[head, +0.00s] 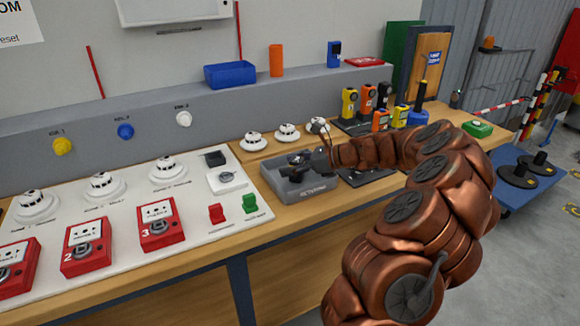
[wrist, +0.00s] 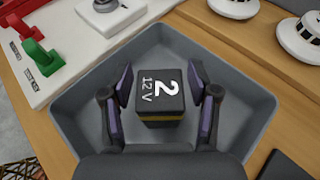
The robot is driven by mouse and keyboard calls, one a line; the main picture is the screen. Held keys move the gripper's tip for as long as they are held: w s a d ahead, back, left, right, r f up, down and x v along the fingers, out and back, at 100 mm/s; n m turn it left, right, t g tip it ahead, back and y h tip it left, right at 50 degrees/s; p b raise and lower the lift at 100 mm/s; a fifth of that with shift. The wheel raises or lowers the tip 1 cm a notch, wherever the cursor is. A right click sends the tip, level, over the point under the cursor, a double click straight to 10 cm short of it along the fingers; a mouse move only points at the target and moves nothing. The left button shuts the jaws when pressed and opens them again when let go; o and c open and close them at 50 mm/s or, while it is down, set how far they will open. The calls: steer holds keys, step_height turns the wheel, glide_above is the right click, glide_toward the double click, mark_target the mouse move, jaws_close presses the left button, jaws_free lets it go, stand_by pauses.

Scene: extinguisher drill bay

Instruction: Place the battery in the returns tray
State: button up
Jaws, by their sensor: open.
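My gripper (wrist: 159,84) is open, with one purple-padded finger on each side of the battery and a visible gap at both sides. In the head view my gripper (head: 300,162) is down over the tray (head: 275,185), and the battery cannot be made out clearly there.
A white panel (head: 120,235) with detectors, red call points (head: 160,225) and red and green switches is left of the tray. White detectors (head: 253,141) stand behind it. A dark stand with yellow and orange handheld devices (head: 349,102) is further right. A blue bin (head: 230,75) sits on the ledge.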

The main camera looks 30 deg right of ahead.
steer(key=v, duration=1.1)
steer(key=shift+s+d+r+b, duration=0.15)
steer(key=shift+s+b, duration=0.05)
steer(key=shift+b, duration=0.1)
steer(key=s+a+r+n+g, duration=0.1)
steer(key=s+a+n+g, duration=0.15)
steer(key=a+n, duration=0.65)
steer(key=s+a+r+n+g, duration=0.15)
steer(key=a+g, duration=0.25)
steer(key=a, duration=1.1)
steer(key=s+a+f+n+g+h, duration=0.3)
steer(key=s+a+f+n+g, duration=0.1)
steer(key=s+a+n, duration=0.6)
steer(key=s+d+f+n+g+h, duration=0.1)
steer(key=s+d+f+n+h, duration=0.1)
steer(key=s, duration=0.7)
steer(key=s+d+f+n+g+h, duration=0.1)
steer(key=s+f+n+h, duration=0.2)
steer(key=s, duration=0.6)
steer(key=shift+d+f+n+h, duration=0.4)
steer(key=shift+f+n, duration=0.1)
steer(key=shift+n, duration=0.75)
